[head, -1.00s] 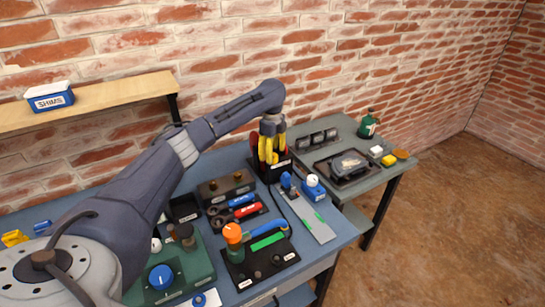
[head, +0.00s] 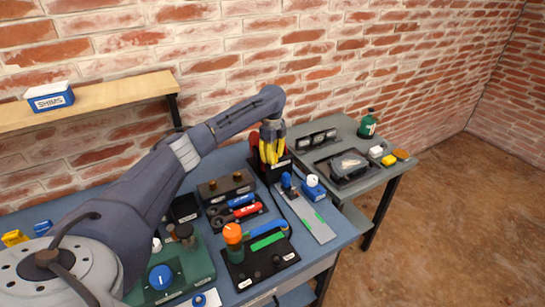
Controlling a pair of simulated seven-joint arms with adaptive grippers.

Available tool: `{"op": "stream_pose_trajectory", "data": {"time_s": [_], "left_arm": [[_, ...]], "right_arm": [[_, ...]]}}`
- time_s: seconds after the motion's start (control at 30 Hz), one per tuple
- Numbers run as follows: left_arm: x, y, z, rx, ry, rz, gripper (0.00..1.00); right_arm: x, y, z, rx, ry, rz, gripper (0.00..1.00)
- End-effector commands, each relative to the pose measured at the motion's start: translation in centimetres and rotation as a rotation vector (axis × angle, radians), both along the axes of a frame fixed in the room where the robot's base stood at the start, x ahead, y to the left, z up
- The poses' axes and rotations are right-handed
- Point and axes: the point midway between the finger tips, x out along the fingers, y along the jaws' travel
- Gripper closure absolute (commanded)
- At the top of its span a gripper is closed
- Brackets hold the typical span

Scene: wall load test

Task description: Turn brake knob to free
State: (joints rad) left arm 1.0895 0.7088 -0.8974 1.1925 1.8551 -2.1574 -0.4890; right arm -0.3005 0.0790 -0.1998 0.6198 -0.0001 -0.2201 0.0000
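A round blue knob (head: 160,277) with a white pointer mark sits on a green box (head: 199,266) at the lower left of the bench. I cannot read a label that names it the brake knob. An orange-topped knob (head: 232,233) stands on a black plate (head: 262,266) to its right. My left gripper (head: 271,158) has yellow fingers pointing down at the back of the bench, in front of or over a black holder (head: 283,165), well away from both knobs. Its fingertips are too small and overlapped to judge their gap. My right gripper is out of view.
My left arm hides part of the bench's left side. Red and blue tools (head: 247,210) lie mid-bench. A grey board (head: 305,215) lies to the right. A second table (head: 371,186) holds a black tray (head: 343,180) and a green bottle (head: 367,125). A shelf (head: 120,92) is on the wall.

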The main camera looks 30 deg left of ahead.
Motion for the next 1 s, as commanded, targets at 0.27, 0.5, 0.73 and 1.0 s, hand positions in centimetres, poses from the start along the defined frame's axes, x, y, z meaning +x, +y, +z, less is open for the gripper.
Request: {"op": "stream_pose_trajectory", "data": {"time_s": [0.27, 0.5, 0.73, 1.0], "left_arm": [[0.0, 0.04, 0.03, 0.001, 0.0, 0.007, 1.0], [0.01, 0.1, 0.11, 0.002, 0.0, 0.172, 1.0], [0.04, 0.04, 0.11, 0.001, -0.001, 0.284, 1.0], [0.04, 0.03, 0.1, 0.0, -0.001, 0.292, 1.0]], "right_arm": [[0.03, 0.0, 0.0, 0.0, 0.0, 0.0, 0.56], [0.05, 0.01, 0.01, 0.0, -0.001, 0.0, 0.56], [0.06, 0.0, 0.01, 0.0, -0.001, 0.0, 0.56], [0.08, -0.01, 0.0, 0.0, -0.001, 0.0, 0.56]]}}
